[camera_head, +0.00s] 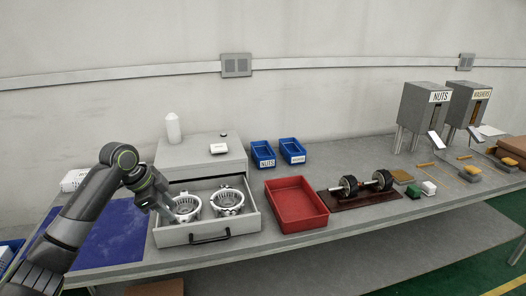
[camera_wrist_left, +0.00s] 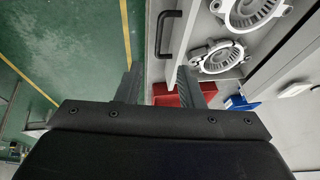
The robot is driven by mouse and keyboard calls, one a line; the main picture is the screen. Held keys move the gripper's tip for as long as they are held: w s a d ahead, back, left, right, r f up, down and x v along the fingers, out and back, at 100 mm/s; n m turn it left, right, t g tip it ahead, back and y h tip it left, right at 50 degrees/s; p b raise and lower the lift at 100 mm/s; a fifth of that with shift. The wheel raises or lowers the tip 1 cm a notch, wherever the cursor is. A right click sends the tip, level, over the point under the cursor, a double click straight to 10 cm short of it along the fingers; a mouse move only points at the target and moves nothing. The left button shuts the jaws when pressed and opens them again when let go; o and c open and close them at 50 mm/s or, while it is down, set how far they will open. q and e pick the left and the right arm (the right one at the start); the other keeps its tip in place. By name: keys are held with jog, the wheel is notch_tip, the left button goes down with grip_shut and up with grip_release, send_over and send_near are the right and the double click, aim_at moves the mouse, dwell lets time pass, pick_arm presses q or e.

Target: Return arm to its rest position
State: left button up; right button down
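My left arm (camera_head: 88,205) comes in from the left and reaches over the blue mat to the open drawer. My left gripper (camera_head: 176,214) is over the drawer's left side, close to the left metal housing (camera_head: 187,207); whether they touch is unclear. In the left wrist view its two fingers (camera_wrist_left: 160,86) are apart with nothing between them. A second metal housing (camera_head: 228,202) lies to the right in the drawer (camera_head: 255,216). The housings also show in the wrist view (camera_wrist_left: 218,58). My right gripper is in neither view.
The grey drawer cabinet (camera_head: 175,158) carries a white bottle (camera_head: 172,129). The blue mat (camera_head: 112,243) lies left of the drawer. Right of it are a red tray (camera_head: 298,205), blue bins (camera_head: 263,154), a rotor (camera_head: 363,183) and dispensers (camera_head: 424,110).

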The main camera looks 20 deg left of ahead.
pick_arm(q)
jog(key=s+d+f+n+y, duration=0.15)
jog(key=s+d+f, duration=0.25)
jog(key=s+f, duration=0.45)
jog(key=s+d+f+n, duration=0.3)
jog(key=s+d+f, duration=0.15)
jog(key=f, duration=0.65)
jog(key=s+d+f+n+y, duration=0.1)
jog(key=s+d+n+y, duration=0.2)
jog(key=s+n, duration=1.15)
jog(key=s+a+f+m+g, duration=0.1)
jog(key=s+f+m, duration=0.2)
jog(key=f, duration=1)
jog(key=s+f+m+g, duration=0.1)
jog(key=s+f+m, duration=0.2)
jog(key=f, duration=0.9)
jog(key=s+d+f+g, duration=0.1)
jog(key=s+f, duration=1.4)
jog(key=f, duration=0.1)
jog(key=shift+h, duration=0.35)
